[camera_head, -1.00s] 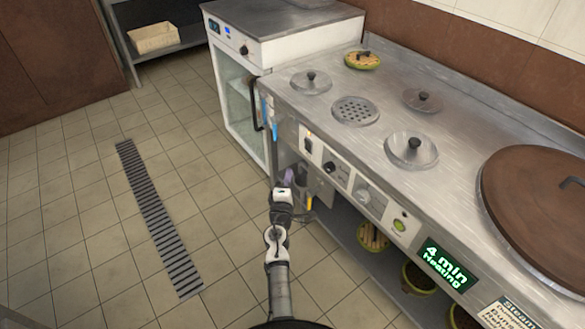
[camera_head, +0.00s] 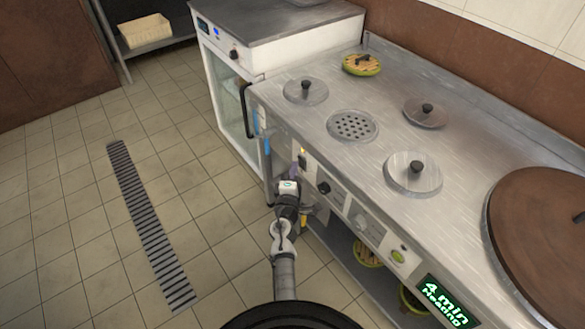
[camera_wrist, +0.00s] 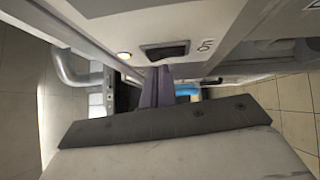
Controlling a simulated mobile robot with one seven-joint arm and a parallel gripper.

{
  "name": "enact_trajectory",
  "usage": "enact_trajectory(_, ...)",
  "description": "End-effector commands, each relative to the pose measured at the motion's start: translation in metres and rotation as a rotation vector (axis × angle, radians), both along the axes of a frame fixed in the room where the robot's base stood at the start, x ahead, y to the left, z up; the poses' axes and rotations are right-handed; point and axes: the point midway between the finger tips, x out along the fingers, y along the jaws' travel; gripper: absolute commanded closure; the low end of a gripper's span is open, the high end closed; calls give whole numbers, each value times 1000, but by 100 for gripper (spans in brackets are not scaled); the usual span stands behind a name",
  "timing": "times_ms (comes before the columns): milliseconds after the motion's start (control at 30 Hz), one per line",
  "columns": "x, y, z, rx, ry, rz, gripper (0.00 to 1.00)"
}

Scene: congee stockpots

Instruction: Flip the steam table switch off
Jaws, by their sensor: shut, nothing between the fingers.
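The steam table (camera_head: 380,90) is a long steel counter with a front panel of controls. Its switch (camera_head: 303,160) is a small dark rocker near the panel's left end, with a small lit lamp above it. In the wrist view the switch (camera_wrist: 165,51) is a black rocker in a recess, with the glowing lamp (camera_wrist: 124,56) to its left. My gripper (camera_head: 294,174) is just in front of the panel by the switch. In the wrist view my gripper (camera_wrist: 160,72) is shut and empty, its tips close to the switch's edge; contact cannot be told.
Right of the switch are a black knob (camera_head: 323,188), a grey dial (camera_head: 361,221), a green button (camera_head: 397,256) and a green display (camera_head: 446,300). Lids sit on top. A shelf below holds pots. A white cabinet (camera_head: 235,60) stands left. The tiled floor is open.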

Motion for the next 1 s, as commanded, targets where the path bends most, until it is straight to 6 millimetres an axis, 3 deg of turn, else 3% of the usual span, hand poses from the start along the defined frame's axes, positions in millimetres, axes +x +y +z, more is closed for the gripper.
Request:
enact_trajectory(700, 2, -5, 9, 35, 26, 0, 100)
enact_trajectory(1000, 2, -5, 3, 37, 27, 0, 100)
